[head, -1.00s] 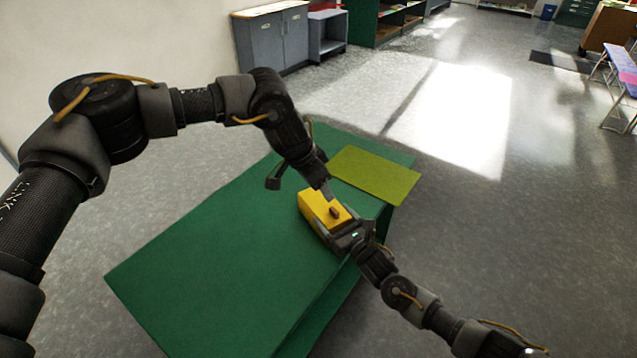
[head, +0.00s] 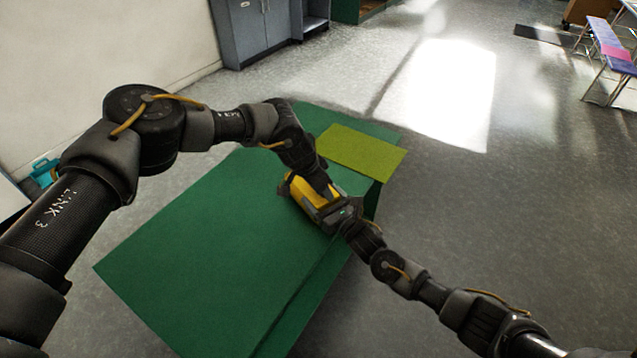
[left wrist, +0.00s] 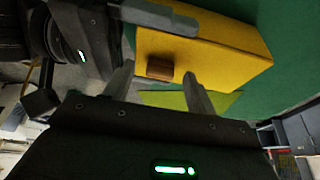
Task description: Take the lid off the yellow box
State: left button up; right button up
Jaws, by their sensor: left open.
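The yellow box (head: 298,192) stands on the green table, partly hidden behind my grippers in the head view. In the left wrist view its yellow lid (left wrist: 220,58) carries a brown knob (left wrist: 160,68). My left gripper (head: 325,190) is over the lid. Its two fingers (left wrist: 159,74) are open, one on each side of the knob, with visible gaps; whether they are deep enough around it I cannot tell. My right gripper (head: 333,212) is at the box's near right end, with its fingers along opposite sides, apparently shut on the box body.
The green table (head: 200,250) is bare to the left and front. An olive-green mat (head: 362,150) lies at its far right, behind the box. Grey cabinets (head: 262,35) stand against the wall, away from the table.

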pick_arm(q)
jog(key=shift+c, duration=0.2)
pick_arm(e)
jog(key=shift+f, duration=0.1)
pick_arm(q)
jog(key=c, duration=1.1)
jog(key=shift+c, duration=0.2)
jog(key=shift+r, duration=0.2)
jog(key=shift+r, duration=0.95)
jog(key=shift+r, duration=0.1)
jog(key=shift+r, duration=1.9)
pick_arm(e)
jog(key=o, duration=1.4)
